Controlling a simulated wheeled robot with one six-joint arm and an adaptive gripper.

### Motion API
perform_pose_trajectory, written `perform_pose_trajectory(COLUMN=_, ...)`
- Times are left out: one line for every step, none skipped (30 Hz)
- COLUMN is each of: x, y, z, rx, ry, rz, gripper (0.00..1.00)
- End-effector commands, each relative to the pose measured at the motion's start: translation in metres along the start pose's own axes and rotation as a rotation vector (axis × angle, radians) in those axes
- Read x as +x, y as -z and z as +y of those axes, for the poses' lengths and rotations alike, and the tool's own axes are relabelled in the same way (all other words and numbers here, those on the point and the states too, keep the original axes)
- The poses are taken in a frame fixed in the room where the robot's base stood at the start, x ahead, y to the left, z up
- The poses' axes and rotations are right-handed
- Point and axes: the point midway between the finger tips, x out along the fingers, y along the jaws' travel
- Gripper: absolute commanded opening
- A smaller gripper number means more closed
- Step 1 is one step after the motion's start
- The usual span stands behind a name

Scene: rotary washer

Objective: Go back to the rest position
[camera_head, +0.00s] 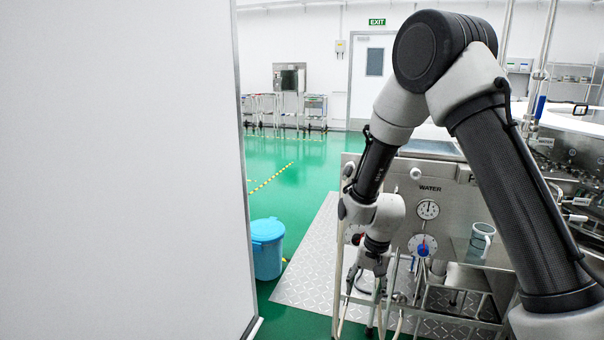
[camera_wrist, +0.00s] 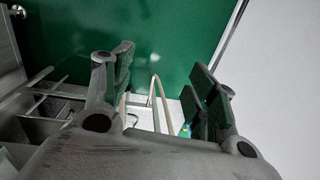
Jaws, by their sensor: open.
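My gripper (camera_head: 375,287) hangs at the end of my bent arm, in front of the washer's steel panel (camera_head: 448,207) in the head view. In the wrist view my gripper (camera_wrist: 158,85) has its two fingers well apart, with nothing held between them. The green floor and pale hoses show beyond the fingers. The panel carries the word WATER, round gauges and a blue and red knob (camera_head: 423,246). A clear jug (camera_head: 481,240) stands on a steel shelf to the right of the gauges, apart from my gripper.
A large white panel (camera_head: 120,170) fills the left of the head view. A blue lidded bin (camera_head: 267,248) stands on the green floor (camera_head: 300,175) beside a metal tread plate (camera_head: 308,262). Pale hoses (camera_head: 398,320) hang close to my gripper. Open floor lies behind the bin.

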Motion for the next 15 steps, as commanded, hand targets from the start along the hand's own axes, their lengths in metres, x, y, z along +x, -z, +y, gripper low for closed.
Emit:
perform_pose_trajectory(x=-0.033, y=-0.009, z=0.013, rx=-0.076, ry=-0.007, rz=-0.019, gripper=0.58)
perform_pose_trajectory(x=-0.050, y=-0.016, z=0.022, rx=-0.129, ry=-0.016, rz=-0.036, gripper=0.58)
perform_pose_trajectory(x=-0.072, y=-0.025, z=0.035, rx=-0.191, ry=-0.026, rz=-0.056, gripper=0.58)
perform_pose_trajectory(x=-0.088, y=-0.032, z=0.044, rx=-0.236, ry=-0.032, rz=-0.067, gripper=0.58)
perform_pose_trajectory(x=-0.104, y=-0.039, z=0.054, rx=-0.277, ry=-0.039, rz=-0.078, gripper=0.58)
perform_pose_trajectory(x=-0.124, y=-0.049, z=0.068, rx=-0.325, ry=-0.046, rz=-0.089, gripper=0.58)
perform_pose_trajectory(x=-0.138, y=-0.056, z=0.078, rx=-0.360, ry=-0.052, rz=-0.095, gripper=0.58)
perform_pose_trajectory(x=-0.152, y=-0.064, z=0.088, rx=-0.390, ry=-0.057, rz=-0.099, gripper=0.58)
perform_pose_trajectory(x=-0.170, y=-0.073, z=0.102, rx=-0.426, ry=-0.064, rz=-0.101, gripper=0.58)
perform_pose_trajectory(x=-0.182, y=-0.080, z=0.112, rx=-0.448, ry=-0.069, rz=-0.101, gripper=0.58)
perform_pose_trajectory(x=-0.194, y=-0.088, z=0.122, rx=-0.468, ry=-0.073, rz=-0.098, gripper=0.58)
perform_pose_trajectory(x=-0.209, y=-0.097, z=0.134, rx=-0.486, ry=-0.079, rz=-0.089, gripper=0.58)
perform_pose_trajectory(x=-0.219, y=-0.104, z=0.144, rx=-0.496, ry=-0.083, rz=-0.081, gripper=0.58)
perform_pose_trajectory(x=-0.230, y=-0.110, z=0.152, rx=-0.502, ry=-0.086, rz=-0.067, gripper=0.58)
perform_pose_trajectory(x=-0.241, y=-0.119, z=0.164, rx=-0.501, ry=-0.089, rz=-0.047, gripper=0.58)
